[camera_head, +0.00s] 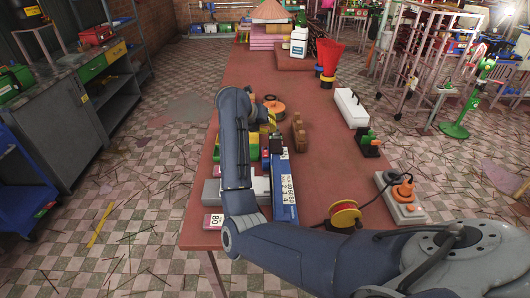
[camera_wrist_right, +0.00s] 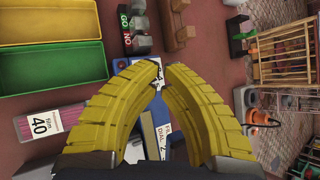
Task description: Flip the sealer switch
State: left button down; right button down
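A long blue box (camera_head: 284,190) with white number labels lies along the table's left part; it looks like the sealer, though I cannot be sure. In the right wrist view its blue, lettered face (camera_wrist_right: 157,118) shows behind and between the fingers. My right gripper (camera_head: 271,118) is over the far end of the box, partly hidden by my own arm. In the wrist view its curved yellow fingers (camera_wrist_right: 163,68) come together at the tips with nothing visible between them. A switch cannot be made out; the fingers may cover it. My left gripper is out of view.
Yellow (camera_wrist_right: 50,20) and green trays (camera_wrist_right: 55,66) lie beside the box.

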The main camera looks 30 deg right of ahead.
aim_at(268, 150)
jog(key=shift+w+d+f, duration=0.15)
jog(key=shift+w+f, duration=0.1)
jog(key=shift+f, duration=1.15)
jog(key=shift+w+d+f, duration=0.15)
jog(key=shift+w+f, duration=0.05)
jog(key=shift+f, duration=1.2)
jog(key=shift+w+d+f, duration=0.15)
jog(key=shift+w+f, duration=0.1)
jog(key=shift+f, duration=1.15)
jog(key=shift+f, duration=0.15)
jog(key=shift+f, duration=0.25)
jog(key=shift+w+f, duration=0.1)
jog(key=shift+f, duration=0.25)
jog(key=shift+r, duration=0.25)
jog(key=shift+r, duration=0.5)
jog(key=shift+r, duration=0.15)
jog(key=shift+s+a+r, duration=0.1)
jog(key=shift+s+r, duration=0.05)
jog(key=shift+r, duration=0.6)
jog(key=shift+s+a+r, duration=0.1)
jog(key=shift+s+r, duration=0.1)
jog(key=shift+r, duration=0.6)
jog(key=shift+s+a+r, duration=0.1)
jog(key=shift+s+r, duration=0.05)
jog(key=shift+r, duration=0.6)
